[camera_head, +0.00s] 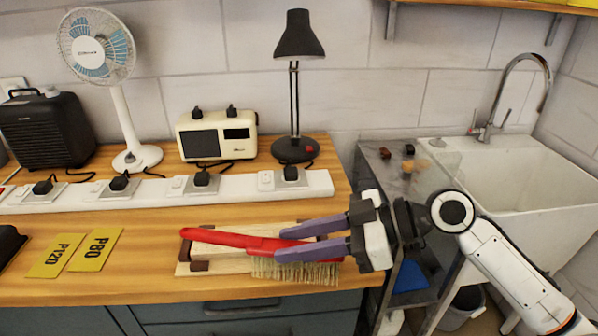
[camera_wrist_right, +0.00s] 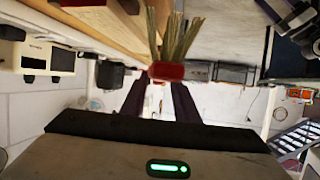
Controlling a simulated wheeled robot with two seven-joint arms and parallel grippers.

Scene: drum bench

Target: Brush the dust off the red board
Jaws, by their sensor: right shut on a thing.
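My right gripper (camera_head: 318,239), with purple fingers, is shut on the red handle of the brush (camera_head: 228,239). The brush lies level over the board, handle to the left, pale bristles (camera_head: 295,271) toward the bench front. In the right wrist view the brush's red end (camera_wrist_right: 166,71) shows between the fingers, bristles upward in the picture. The board (camera_head: 226,267) on the bench looks mostly pale tan, with dark red-brown patches at its left end. The brush and fingers hide part of it. Whether the bristles touch it I cannot tell. I do not see my left gripper.
A white power strip (camera_head: 150,193) runs behind the board. A fan (camera_head: 130,157), radio (camera_head: 217,135) and black lamp (camera_head: 295,149) stand behind it. Two yellow sheets, P120 (camera_head: 55,256) and P80 (camera_head: 96,250), lie left. A sink (camera_head: 535,180) is at right.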

